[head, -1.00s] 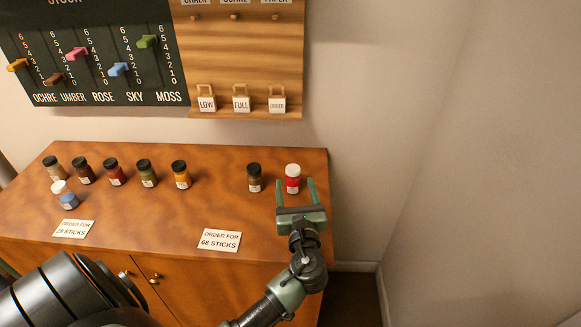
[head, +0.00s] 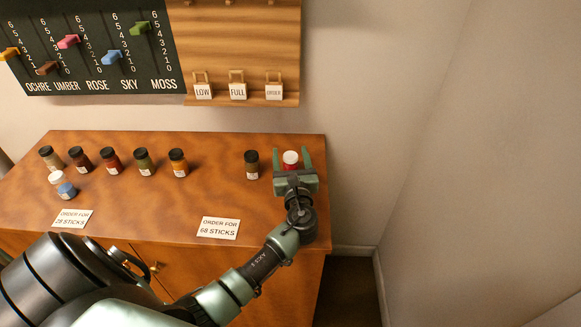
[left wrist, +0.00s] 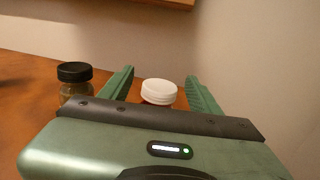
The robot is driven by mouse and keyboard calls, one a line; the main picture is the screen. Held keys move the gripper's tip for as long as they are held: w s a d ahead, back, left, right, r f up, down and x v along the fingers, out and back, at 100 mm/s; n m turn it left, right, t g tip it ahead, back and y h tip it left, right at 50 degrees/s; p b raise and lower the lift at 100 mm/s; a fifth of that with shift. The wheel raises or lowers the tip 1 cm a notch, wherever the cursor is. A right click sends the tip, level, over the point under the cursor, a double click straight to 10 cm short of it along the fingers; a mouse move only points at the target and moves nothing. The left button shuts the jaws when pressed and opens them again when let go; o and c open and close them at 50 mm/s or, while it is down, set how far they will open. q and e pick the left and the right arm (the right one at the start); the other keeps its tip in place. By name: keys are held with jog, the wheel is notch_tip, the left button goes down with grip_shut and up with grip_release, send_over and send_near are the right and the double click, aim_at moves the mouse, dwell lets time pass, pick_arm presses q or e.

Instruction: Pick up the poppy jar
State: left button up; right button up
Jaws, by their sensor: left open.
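The poppy jar, a small red jar with a white lid (head: 290,157), stands at the right end of the wooden table. I cannot read its label. My left gripper (head: 292,160) is open, with one finger on each side of the jar. In the left wrist view the white lid (left wrist: 158,91) shows between the two green fingers, with gaps on both sides, and the gripper body hides most of the jar. My right gripper is not in view.
A dark-lidded jar (head: 252,164) stands just left of my gripper. Several other jars stand at the table's left, including a blue one with a white lid (head: 63,186). Two order cards lie near the front edge (head: 219,228). The table (head: 130,210) is clear in the middle.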

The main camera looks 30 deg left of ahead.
pick_arm(q)
grip_shut()
jog(key=shift+r, duration=0.1)
